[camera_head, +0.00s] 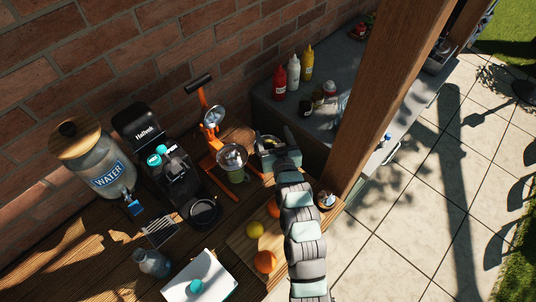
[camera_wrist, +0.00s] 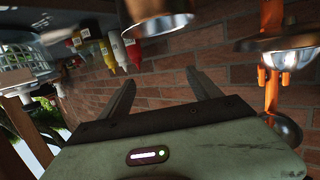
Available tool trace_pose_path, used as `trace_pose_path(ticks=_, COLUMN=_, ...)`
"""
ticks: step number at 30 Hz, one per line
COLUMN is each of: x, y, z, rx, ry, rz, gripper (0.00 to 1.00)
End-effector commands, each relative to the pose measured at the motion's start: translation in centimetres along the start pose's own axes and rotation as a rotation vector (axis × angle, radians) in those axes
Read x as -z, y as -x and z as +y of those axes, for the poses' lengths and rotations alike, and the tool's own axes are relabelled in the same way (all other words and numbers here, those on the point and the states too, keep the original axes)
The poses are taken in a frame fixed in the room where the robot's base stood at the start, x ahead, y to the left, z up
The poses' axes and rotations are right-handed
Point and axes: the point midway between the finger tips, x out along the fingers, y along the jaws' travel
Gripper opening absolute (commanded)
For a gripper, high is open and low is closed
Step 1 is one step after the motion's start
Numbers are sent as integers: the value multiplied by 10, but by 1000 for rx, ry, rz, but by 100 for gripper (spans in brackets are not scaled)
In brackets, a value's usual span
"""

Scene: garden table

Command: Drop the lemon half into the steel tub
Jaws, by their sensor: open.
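My gripper (camera_head: 272,138) is at the back right of the wooden table, in front of the brick wall. In the wrist view, its two fingers (camera_wrist: 164,92) stand wide apart with nothing between them. A round metal vessel (camera_wrist: 150,14), which seems to be the steel tub, shows just beyond the fingers at the top of that view. In the head view its place is mostly hidden by my gripper. I cannot make out the lemon half for certain. A yellow fruit (camera_head: 254,229) lies on the cutting board, too small to tell whether whole or cut.
An orange juicer (camera_head: 210,130) stands left of my gripper, with a glass (camera_head: 233,165) under it. A wooden post (camera_head: 380,95) rises close on the right. An orange (camera_head: 265,261) lies on the board (camera_head: 240,241). Sauce bottles (camera_head: 293,75) stand on the grey counter behind.

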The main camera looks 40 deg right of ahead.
Motion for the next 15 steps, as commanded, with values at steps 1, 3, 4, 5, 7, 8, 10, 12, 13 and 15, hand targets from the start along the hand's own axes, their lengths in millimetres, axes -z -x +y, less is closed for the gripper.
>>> trace_pose_path(ticks=1, x=-2, y=9, z=1, rx=-1, ry=1, rz=1, gripper=73)
trace_pose_path(ticks=3, x=-2, y=21, z=0, rx=-1, ry=0, rz=1, gripper=73)
trace_pose_path(ticks=4, x=-1, y=26, z=0, rx=-1, ry=0, rz=3, gripper=73)
trace_pose_path(ticks=5, x=-1, y=30, z=0, rx=-1, ry=0, rz=3, gripper=73)
trace_pose_path(ticks=7, x=-1, y=38, z=1, rx=-1, ry=0, rz=1, gripper=73)
trace_pose_path(ticks=8, x=-2, y=41, z=1, rx=-1, ry=0, rz=0, gripper=73)
trace_pose_path(ticks=10, x=-1, y=47, z=0, rx=0, ry=0, rz=0, gripper=73)
trace_pose_path(ticks=12, x=-1, y=51, z=0, rx=0, ry=0, rz=0, gripper=73)
trace_pose_path(ticks=13, x=-1, y=53, z=0, rx=0, ry=-1, rz=0, gripper=73)
trace_pose_path(ticks=15, x=0, y=54, z=0, rx=0, ry=-1, rz=0, gripper=73)
